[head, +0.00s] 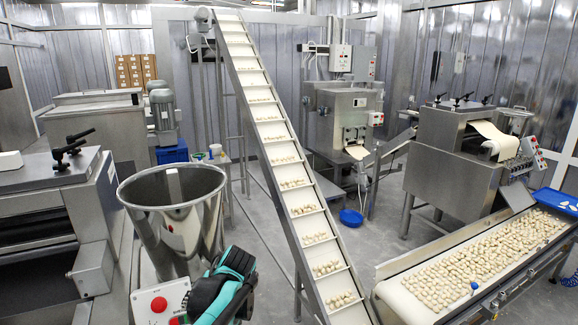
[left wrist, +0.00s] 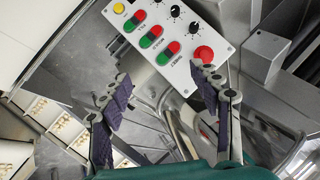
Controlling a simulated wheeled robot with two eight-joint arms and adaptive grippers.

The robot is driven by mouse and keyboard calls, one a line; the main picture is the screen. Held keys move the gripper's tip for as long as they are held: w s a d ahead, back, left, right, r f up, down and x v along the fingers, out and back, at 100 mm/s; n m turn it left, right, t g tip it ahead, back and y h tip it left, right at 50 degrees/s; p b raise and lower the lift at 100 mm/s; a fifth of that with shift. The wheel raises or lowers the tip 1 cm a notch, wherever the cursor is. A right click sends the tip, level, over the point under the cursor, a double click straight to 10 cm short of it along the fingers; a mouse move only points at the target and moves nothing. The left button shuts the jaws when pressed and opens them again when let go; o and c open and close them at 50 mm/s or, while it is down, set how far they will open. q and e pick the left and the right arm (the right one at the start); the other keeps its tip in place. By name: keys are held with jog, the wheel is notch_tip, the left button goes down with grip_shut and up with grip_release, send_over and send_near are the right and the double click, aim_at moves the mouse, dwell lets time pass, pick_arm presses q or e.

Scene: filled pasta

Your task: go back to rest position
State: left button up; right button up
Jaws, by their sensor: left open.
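My left gripper (left wrist: 163,88) shows in the left wrist view with its two dark-padded fingers spread apart and nothing between them. Beyond the fingertips is a white control panel (left wrist: 160,42) with red and green buttons, black knobs and a yellow button. The panel's round red button (left wrist: 203,54) is close to the right finger in the picture; I cannot tell whether they touch. In the head view, a teal and black part of my arm is at the bottom centre, in front of the panel (head: 150,296). The fingers are not visible there. My right gripper is not in view.
A steel hopper (head: 175,205) stands at the lower left, close to my arm. An inclined conveyor (head: 262,95) carrying pasta rises behind it. A belt of pasta (head: 405,303) is at the right. Grey floor (head: 350,245) lies open between the conveyors.

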pick_arm(q)
jog(key=s+d+f+t+h+b, duration=0.2)
jog(key=s+d+f+h+b, duration=0.1)
jog(key=s+f+b, duration=0.7)
jog(key=s+d+f+t+h+b, duration=0.2)
jog(key=s+d+f+b, duration=0.1)
jog(key=s+f+b, duration=0.8)
notch_tip(320, 180, down, 3)
jog(key=shift+s+r+h, duration=0.2)
jog(key=shift+s+h, duration=0.2)
jog(key=shift+s, duration=0.15)
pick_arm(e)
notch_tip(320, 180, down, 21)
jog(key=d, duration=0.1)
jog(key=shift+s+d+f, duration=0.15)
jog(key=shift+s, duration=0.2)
